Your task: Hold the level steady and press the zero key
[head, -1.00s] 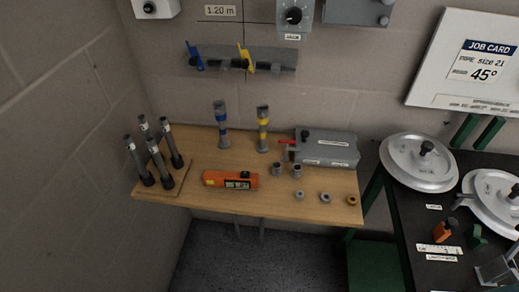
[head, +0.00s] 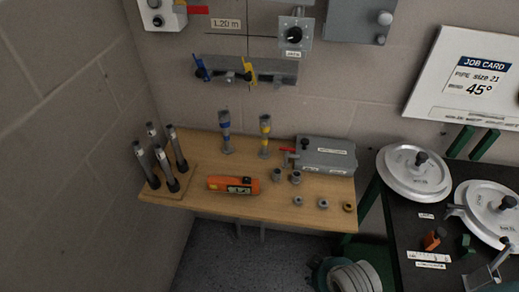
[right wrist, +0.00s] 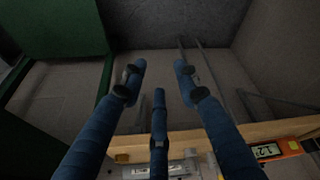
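The orange level (head: 233,185) lies on the wooden bench near its front edge. It has a small display (head: 239,189) and a dark spot on top; I cannot make out which key is the zero key. In the right wrist view the level (right wrist: 288,148) shows at the lower right, its display lit with digits. My right gripper (right wrist: 160,80) has its blue fingers spread and empty. It is apart from the level, with the bench edge across the lower part of that view. My left gripper is in neither current view.
Dark upright pipes (head: 162,165) stand at the bench's left. A grey box (head: 325,155) and several small fittings are to the right. A black table (head: 400,235) with round metal parts stands further right.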

